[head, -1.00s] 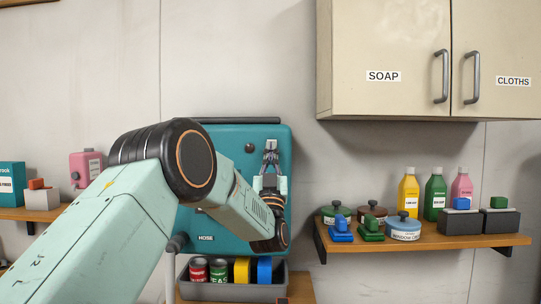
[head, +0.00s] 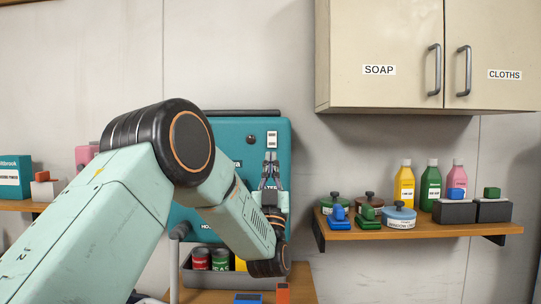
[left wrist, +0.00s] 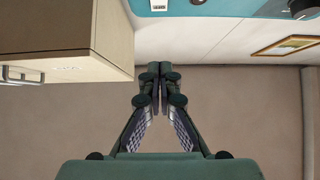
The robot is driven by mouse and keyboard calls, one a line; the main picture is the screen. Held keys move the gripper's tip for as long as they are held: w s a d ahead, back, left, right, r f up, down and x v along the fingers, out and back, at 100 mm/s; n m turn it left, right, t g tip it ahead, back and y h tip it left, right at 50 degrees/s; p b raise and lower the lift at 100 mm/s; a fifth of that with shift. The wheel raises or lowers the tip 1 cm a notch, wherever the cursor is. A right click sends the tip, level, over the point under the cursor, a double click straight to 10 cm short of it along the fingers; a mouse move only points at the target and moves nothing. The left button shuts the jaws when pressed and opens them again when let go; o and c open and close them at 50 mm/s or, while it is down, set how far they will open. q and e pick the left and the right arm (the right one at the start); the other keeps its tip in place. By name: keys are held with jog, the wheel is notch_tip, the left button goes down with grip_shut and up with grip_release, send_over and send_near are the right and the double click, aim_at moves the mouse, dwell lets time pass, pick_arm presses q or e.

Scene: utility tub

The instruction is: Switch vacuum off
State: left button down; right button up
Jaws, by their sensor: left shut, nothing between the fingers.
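My left gripper (head: 270,158) is shut and empty, pointing up just below the switch plate in the head view. In the left wrist view the closed fingers (left wrist: 160,78) show in the middle, and the teal unit (left wrist: 195,6) crosses the top edge with part of the white plate (left wrist: 243,4). I cannot tell the switch position. My arm hides much of the unit's face. My right gripper is not in view.
A beige cabinet (head: 400,25) marked SOAP and CLOTHS hangs at upper right. A wooden shelf (head: 350,234) below it holds bottles and round tins. A grey bin (head: 196,278) with cans stands below the unit. The wall between unit and cabinet is clear.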

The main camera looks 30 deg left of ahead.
pick_arm(q)
jog(key=shift+s+d+f, duration=0.2)
jog(key=shift+s+f, duration=0.1)
jog(key=shift+s, duration=0.2)
jog(key=shift+s+d+f, duration=0.2)
jog(key=shift+s+f, duration=0.05)
jog(key=shift+s, duration=0.2)
jog(key=shift+w+f, duration=0.1)
jog(key=shift+w, duration=0.05)
